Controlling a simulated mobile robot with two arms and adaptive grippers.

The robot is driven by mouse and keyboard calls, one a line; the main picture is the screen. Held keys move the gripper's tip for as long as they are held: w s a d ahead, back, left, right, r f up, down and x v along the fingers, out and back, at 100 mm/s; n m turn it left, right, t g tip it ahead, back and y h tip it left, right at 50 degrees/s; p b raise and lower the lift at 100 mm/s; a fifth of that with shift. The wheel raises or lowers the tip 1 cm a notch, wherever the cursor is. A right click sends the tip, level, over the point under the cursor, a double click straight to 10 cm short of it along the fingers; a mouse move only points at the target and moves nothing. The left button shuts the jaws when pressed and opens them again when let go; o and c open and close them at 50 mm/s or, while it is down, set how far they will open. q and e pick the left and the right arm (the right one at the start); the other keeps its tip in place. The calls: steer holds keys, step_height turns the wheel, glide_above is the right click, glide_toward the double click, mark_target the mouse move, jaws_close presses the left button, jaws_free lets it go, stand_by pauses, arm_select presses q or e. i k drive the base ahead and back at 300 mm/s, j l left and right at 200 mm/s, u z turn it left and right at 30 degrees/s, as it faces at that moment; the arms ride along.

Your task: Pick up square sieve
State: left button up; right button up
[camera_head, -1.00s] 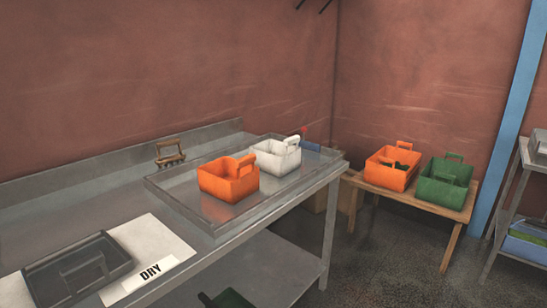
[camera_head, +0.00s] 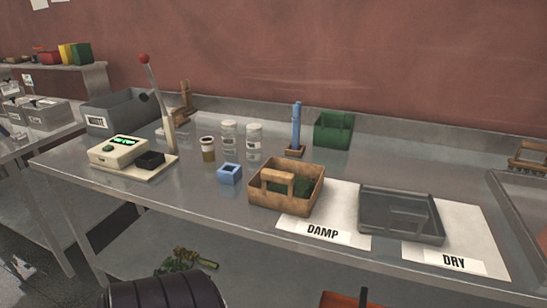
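I cannot tell for sure which thing is the square sieve. A small blue square piece (camera_head: 229,175) with an open top stands on the metal bench, left of the brown basket (camera_head: 305,199). Neither gripper shows in the head view.
A scale (camera_head: 118,152), a red-knobbed lever (camera_head: 144,58), jars (camera_head: 254,134), a blue upright tool (camera_head: 296,126) and a green basket (camera_head: 333,131) stand on the bench. DAMP (camera_head: 322,232) and DRY (camera_head: 453,261) labels lie in front. Bare metal shows along the front edge.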

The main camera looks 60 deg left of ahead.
mark_target(287, 176)
steer(key=u, duration=1.8)
